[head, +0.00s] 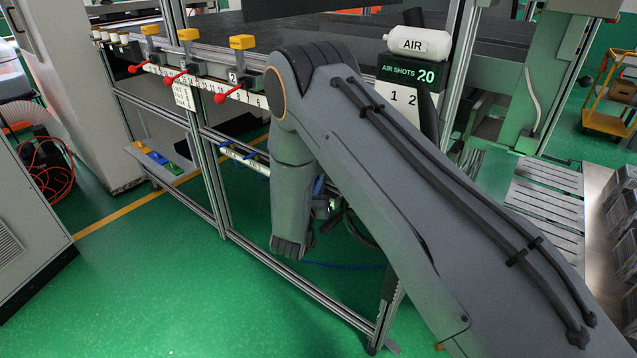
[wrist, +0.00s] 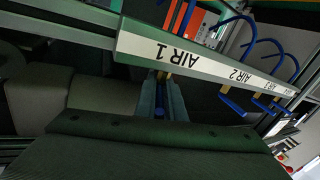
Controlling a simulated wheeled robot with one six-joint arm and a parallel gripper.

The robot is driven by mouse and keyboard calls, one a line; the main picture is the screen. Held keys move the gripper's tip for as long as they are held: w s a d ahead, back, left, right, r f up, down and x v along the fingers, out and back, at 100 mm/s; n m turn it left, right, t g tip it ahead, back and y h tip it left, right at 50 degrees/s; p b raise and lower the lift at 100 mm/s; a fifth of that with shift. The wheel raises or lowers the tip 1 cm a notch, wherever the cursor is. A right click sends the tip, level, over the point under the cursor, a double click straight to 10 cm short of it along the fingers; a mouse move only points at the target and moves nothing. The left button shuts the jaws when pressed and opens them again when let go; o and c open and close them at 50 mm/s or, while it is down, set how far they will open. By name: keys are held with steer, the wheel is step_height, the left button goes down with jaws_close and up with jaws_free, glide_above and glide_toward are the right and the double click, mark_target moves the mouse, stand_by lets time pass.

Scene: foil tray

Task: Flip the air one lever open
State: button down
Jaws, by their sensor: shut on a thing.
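In the wrist view, the AIR 1 label (wrist: 172,55) reads upside down on a white strip. Just below it, the two fingers of my gripper (wrist: 161,92) are shut on the blue air one lever (wrist: 159,112), with a bit of brass fitting above it. Most of this lever is hidden between the fingers, so its angle is hard to tell. The neighbouring blue AIR 2 lever (wrist: 231,104) hangs free to the right. In the head view, my arm hides the air one lever and most of my gripper.
In the head view, the labelled rail (head: 236,155) runs along the aluminium frame (head: 213,185). Red-knobbed levers (head: 220,98) and yellow-topped boxes (head: 242,42) line the upper rail. An AIR tank (head: 418,44) sits above the counter sign. Green floor (head: 150,290) at the left is clear.

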steer(key=m+h+b, duration=0.1)
steer(key=h, duration=0.1)
steer(key=m+g+h+b, duration=0.1)
steer(key=shift+w+a+f+m+g+h+b, duration=0.1)
steer(key=shift+m+g+h+b, duration=0.2)
steer(key=shift+h+b, duration=0.1)
steer(key=shift+m+g+h+b, duration=0.9)
steer(key=shift+m+h, duration=0.1)
steer(key=shift+h, duration=0.3)
steer(key=c, duration=1.9)
jaws_free()
steer(key=shift+o, duration=0.2)
steer(key=b+v, duration=0.2)
steer(key=v, duration=0.6)
